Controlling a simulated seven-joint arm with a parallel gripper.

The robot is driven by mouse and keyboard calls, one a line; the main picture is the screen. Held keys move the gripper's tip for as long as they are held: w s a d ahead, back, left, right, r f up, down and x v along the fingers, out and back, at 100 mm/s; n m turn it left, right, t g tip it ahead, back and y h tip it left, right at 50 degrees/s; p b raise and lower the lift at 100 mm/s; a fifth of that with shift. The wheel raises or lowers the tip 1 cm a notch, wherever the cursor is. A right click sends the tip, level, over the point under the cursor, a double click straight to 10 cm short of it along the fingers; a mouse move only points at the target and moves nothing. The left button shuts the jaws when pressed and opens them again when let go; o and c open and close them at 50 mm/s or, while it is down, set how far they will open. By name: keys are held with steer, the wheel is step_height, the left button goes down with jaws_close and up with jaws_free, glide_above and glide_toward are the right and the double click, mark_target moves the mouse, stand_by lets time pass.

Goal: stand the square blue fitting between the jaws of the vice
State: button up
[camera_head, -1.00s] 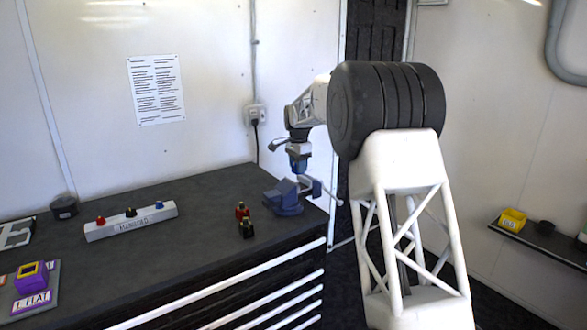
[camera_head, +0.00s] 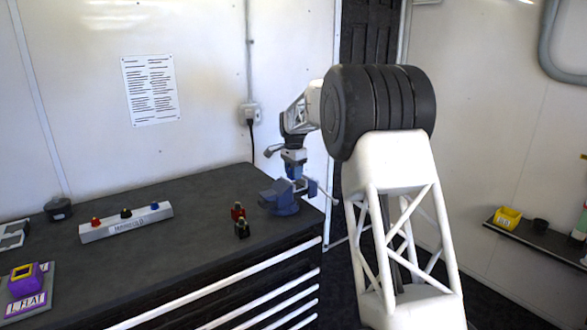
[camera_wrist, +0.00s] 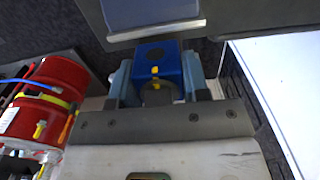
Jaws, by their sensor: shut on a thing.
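The square blue fitting (camera_wrist: 170,62) is held between the two fingers of my gripper (camera_wrist: 158,80) in the wrist view. It has yellow marks and a dark round spot on its face. In the head view my gripper (camera_head: 293,160) points down, with the fitting (camera_head: 293,170) at its tip, right over the blue vice (camera_head: 280,198). The vice stands at the bench's right corner. In the wrist view a vice part with a pale edge (camera_wrist: 155,30) lies just beyond the fitting. I cannot tell whether the fitting's lower end is between the jaws.
Small red and black fittings (camera_head: 240,225) stand left of the vice on the dark bench (camera_head: 185,245). A grey manifold block (camera_head: 126,224) with coloured knobs lies further left, and a purple block (camera_head: 25,278) at the far left.

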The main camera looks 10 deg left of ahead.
steer(key=shift+f, duration=1.35)
steer(key=o, duration=1.2)
steer(key=shift+c, duration=0.2)
steer(key=shift+r, duration=0.1)
steer(key=shift+r, duration=3.9)
